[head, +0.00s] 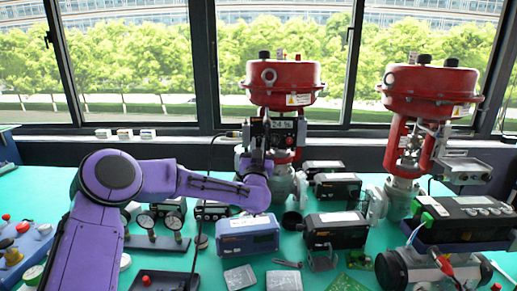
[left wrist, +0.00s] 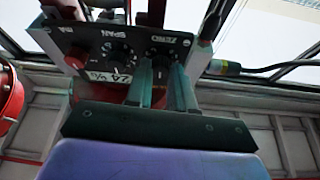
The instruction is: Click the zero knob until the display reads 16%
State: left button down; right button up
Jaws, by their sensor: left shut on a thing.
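The positioner, a dark box, is mounted on the left red valve (head: 282,82). Its white display (head: 278,124) reads 24 % in the head view. In the left wrist view the panel appears upside down, with the display (left wrist: 110,77), a SPAN knob (left wrist: 122,52) and the ZERO label (left wrist: 163,41). My left gripper (left wrist: 163,76) reaches up to the panel, its two fingers closed around the zero knob by the ZERO label. The fingers mostly hide that knob. In the head view my purple left arm ends just below the positioner. My right gripper is not in view.
A second red valve (head: 430,85) stands at the right. The teal table holds a blue box (head: 247,236), dark boxes (head: 336,230), gauges and a green circuit board (head: 347,284). A cable (left wrist: 225,68) leaves the positioner's side. The table is crowded.

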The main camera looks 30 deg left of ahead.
pick_arm(q)
jog(key=n+g+y+b, duration=0.1)
jog(key=n+y, duration=0.1)
jog(key=n, duration=0.2)
jog(key=shift+d+b, duration=0.1)
jog(key=shift+b, duration=0.2)
jog(key=shift+w+n+g+y+b, duration=0.1)
jog(key=shift+n+g+y+b, duration=0.4)
jog(key=shift+n, duration=1.1)
jog(key=shift+n+g, duration=0.3)
jog(key=shift+r, duration=0.1)
jog(key=c, duration=1.2)
grip_release()
jog(key=shift+c, duration=0.2)
jog(key=b+v, duration=0.1)
jog(key=v, duration=0.9)
jog(key=shift+d+f+b, duration=0.25)
jog(key=shift+b, duration=0.15)
